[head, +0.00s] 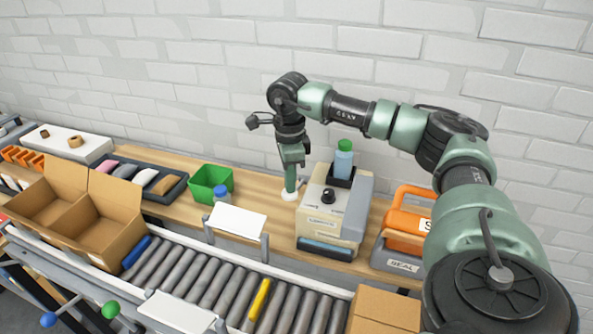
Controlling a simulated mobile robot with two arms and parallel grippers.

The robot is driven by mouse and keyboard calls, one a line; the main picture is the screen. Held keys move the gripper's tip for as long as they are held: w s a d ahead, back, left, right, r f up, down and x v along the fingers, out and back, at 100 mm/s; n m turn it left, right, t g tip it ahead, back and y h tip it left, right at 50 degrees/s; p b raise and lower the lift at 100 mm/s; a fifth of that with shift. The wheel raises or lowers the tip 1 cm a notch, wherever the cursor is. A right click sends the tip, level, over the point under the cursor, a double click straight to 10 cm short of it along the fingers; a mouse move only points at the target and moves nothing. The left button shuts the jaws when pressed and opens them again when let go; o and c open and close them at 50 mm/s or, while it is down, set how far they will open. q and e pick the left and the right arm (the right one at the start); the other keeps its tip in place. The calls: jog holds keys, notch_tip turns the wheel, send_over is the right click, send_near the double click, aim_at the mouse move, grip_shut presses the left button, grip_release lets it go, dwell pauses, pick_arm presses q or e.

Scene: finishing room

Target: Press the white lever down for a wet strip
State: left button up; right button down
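The tape machine (318,228) is a beige and grey box on the wooden bench, with a black knob on top and a bottle with a green cap (344,160) at its back. The white lever's rounded end (289,196) shows at the machine's left side. My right gripper (291,187) points straight down with its fingers together, its tips at or just above the white end; contact is hard to tell. The tips hide part of the lever. No wet strip can be made out at the machine's dark front slot (325,249). My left gripper is out of view.
An orange-handled sealer (403,228) stands right. In front are a blank white sign (237,221), a roller conveyor (205,278), an open carton (75,213) and a closed box (385,310).

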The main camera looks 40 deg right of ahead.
aim_at(288, 199)
jog(key=shift+f, duration=0.1)
jog(key=shift+s+a+f, duration=0.15)
jog(key=shift+a+f, duration=0.05)
jog(key=shift+f, duration=0.25)
jog(key=shift+f+b, duration=0.15)
jog(key=shift+b, duration=0.25)
jog(key=shift+s+a+f, duration=0.1)
jog(key=shift+a+f, duration=0.15)
jog(key=shift+f, duration=0.25)
dwell(0.5)
jog(key=shift+s+a+f+b, duration=0.1)
jog(key=shift+a+f+b, duration=0.1)
jog(key=shift+f+b, duration=0.2)
jog(key=shift+f, duration=0.1)
jog(key=shift+a+f+b, duration=0.15)
jog(key=shift+f+b, duration=0.2)
jog(key=shift+s, duration=0.1)
dwell(0.4)
